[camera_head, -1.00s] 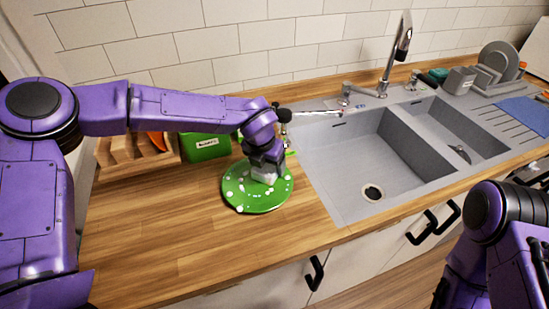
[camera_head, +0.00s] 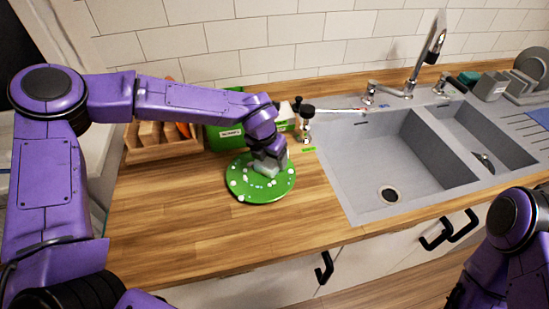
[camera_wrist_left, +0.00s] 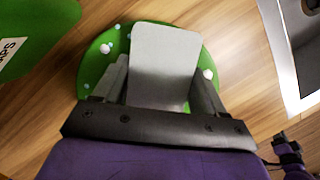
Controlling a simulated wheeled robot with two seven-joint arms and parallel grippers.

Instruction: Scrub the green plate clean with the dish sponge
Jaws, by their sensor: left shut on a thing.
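The green plate (camera_head: 255,194) lies flat on the wooden counter, left of the sink. White and pale blue spots dot its surface and rim; the plate also shows in the left wrist view (camera_wrist_left: 92,68). My left gripper (camera_head: 268,166) is over the plate, pointing down, and is shut on the pale grey dish sponge (camera_wrist_left: 165,65). In the head view the sponge (camera_head: 265,171) is low at the plate, partly hidden by the fingers; its underside is hidden. My right arm shows at the lower right, but its gripper is out of view.
A green box (camera_head: 226,137) and a wooden holder (camera_head: 160,150) stand behind the plate, near my left arm. A dark-topped bottle (camera_head: 306,120) stands by the sink's left edge. The double sink (camera_head: 380,150) lies to the right. The counter in front of the plate is clear.

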